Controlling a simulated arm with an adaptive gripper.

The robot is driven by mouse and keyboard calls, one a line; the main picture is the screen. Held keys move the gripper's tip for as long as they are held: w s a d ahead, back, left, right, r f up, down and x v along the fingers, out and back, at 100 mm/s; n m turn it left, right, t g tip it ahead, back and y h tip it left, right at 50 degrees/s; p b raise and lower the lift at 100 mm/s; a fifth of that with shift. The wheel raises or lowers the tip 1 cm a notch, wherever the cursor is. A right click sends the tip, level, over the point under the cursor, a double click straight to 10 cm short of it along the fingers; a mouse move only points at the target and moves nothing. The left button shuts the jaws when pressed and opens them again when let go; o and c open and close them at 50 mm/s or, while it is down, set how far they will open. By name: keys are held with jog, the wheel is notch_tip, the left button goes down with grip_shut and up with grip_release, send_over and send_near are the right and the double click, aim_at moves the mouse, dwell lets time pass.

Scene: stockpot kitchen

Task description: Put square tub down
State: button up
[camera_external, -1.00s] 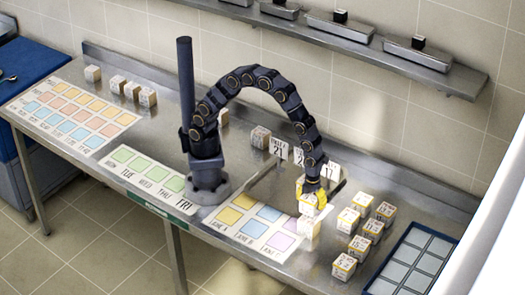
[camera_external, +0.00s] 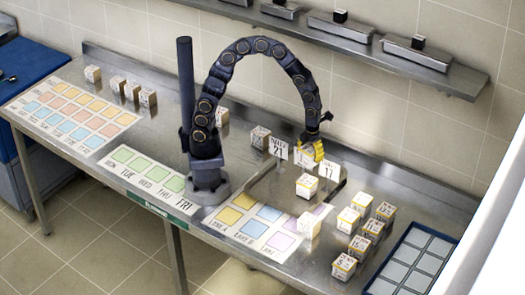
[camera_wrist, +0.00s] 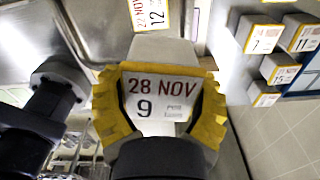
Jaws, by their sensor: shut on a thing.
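The square tub (camera_wrist: 150,100) is a pale box with a label reading "28 NOV" and "9" in the wrist view. My gripper (camera_wrist: 160,105) is shut on it, with a yellow finger on each side. In the external view my gripper (camera_external: 313,152) is raised over the steel counter near the upright number cards. There the held tub is hard to make out against the cards. Another tub (camera_external: 306,186) stands below and in front of my gripper. A further pale tub (camera_external: 309,225) stands at the right end of the coloured mat (camera_external: 235,228).
Several labelled tubs (camera_external: 348,219) stand on the counter at the right, beside a blue gridded tray (camera_external: 410,262). Upright number cards (camera_external: 278,148) stand near a metal frame (camera_external: 262,180). A wall shelf (camera_external: 455,85) with lidded pans runs along the back.

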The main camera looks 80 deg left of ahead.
jog(key=w+a+r+m, duration=0.1)
jog(key=a+r+m, duration=0.1)
jog(key=a, duration=1.3)
send_over(300, 170)
notch_tip(300, 170, down, 13)
jog(key=shift+a+r, duration=0.1)
jog(key=shift+f, duration=2.45)
jog(key=shift+f, duration=0.1)
jog(key=o, duration=1.2)
notch_tip(300, 170, up, 12)
jog(key=shift+r, duration=0.15)
